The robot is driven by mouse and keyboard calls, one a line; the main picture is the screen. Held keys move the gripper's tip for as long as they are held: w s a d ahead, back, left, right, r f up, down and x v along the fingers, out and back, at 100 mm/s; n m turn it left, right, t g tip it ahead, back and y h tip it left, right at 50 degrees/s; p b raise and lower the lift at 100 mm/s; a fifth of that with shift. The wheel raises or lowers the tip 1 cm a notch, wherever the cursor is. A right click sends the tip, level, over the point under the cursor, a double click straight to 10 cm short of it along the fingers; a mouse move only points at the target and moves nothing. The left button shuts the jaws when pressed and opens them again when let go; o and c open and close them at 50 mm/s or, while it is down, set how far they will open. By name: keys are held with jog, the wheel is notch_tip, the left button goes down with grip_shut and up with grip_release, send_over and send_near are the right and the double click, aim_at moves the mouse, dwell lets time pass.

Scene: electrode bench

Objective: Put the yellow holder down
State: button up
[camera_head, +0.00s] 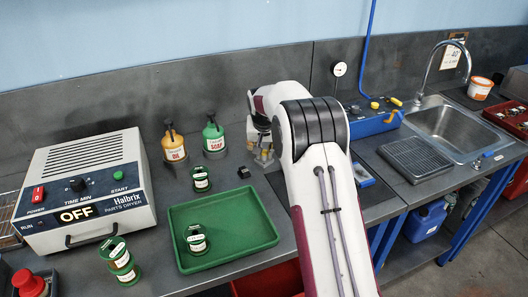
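My arm reaches over the bench, and its end with my gripper (264,155) points down near the back of the bench, just right of the green soap bottle. The gripper is small and partly hidden by my own arm. Small pale yellowish parts show at its fingers; I cannot tell whether they are the yellow holder, or whether the fingers are open or shut. No yellow holder shows clearly elsewhere. Green jar-like holders with white labels stand in the green tray (262,237), behind it, and in front of the dryer.
A parts dryer (84,185) reading OFF stands left. An orange oil bottle (174,146) and the green soap bottle (213,135) stand behind the tray. A small black block (244,172) lies near my gripper. A blue box (374,122) and sink (450,132) are right. The tray's right side is bare.

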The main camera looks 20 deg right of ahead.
jog(key=o, duration=0.4)
jog(key=shift+r, duration=0.1)
jog(key=shift+r, duration=0.15)
jog(key=v, duration=1.1)
jog(key=shift+r, duration=0.4)
jog(key=shift+s+r, duration=0.1)
jog(key=shift+s, duration=0.15)
